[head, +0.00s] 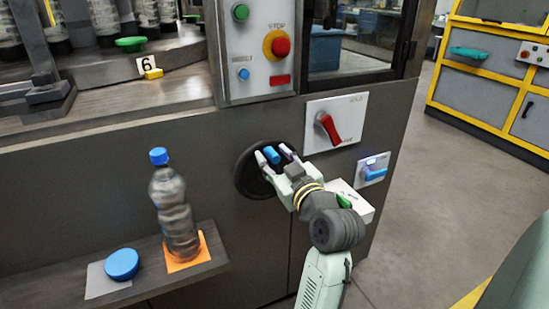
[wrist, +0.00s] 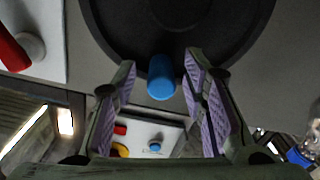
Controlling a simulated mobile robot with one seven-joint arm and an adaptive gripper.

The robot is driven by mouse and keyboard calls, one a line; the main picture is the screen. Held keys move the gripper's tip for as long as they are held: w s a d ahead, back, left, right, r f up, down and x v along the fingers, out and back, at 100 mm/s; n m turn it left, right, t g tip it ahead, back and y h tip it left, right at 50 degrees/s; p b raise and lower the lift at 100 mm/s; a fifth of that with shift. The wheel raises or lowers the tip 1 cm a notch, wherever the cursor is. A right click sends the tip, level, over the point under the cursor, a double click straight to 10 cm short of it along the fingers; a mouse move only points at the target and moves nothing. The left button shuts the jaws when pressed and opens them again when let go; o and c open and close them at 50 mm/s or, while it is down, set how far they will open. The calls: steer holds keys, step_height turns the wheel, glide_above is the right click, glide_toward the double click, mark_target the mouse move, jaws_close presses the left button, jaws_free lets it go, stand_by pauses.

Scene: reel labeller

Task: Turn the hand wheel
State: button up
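The hand wheel (head: 243,178) is a round black disc on the dark front panel of the machine. In the wrist view the wheel (wrist: 225,25) fills the top of the picture. Its blue handle (head: 271,155) sticks out toward me and also shows in the wrist view (wrist: 161,78). My gripper (head: 272,151) is at the wheel, open, with one finger on each side of the handle. In the wrist view the gripper (wrist: 161,68) shows purple pads with a gap on both sides of the handle. My gripper hides part of the wheel's right side in the head view.
A red rotary switch (head: 329,129) and a blue-handled switch (head: 375,173) are right of the wheel. A stop button (head: 281,46) is above. A bottle (head: 173,208) and blue cap (head: 122,264) stand on a shelf (head: 205,267) at lower left. Floor at right is clear.

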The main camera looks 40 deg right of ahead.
steer(key=v, duration=1.1)
steer(key=shift+s+a, duration=0.2)
steer(key=shift+s, duration=0.15)
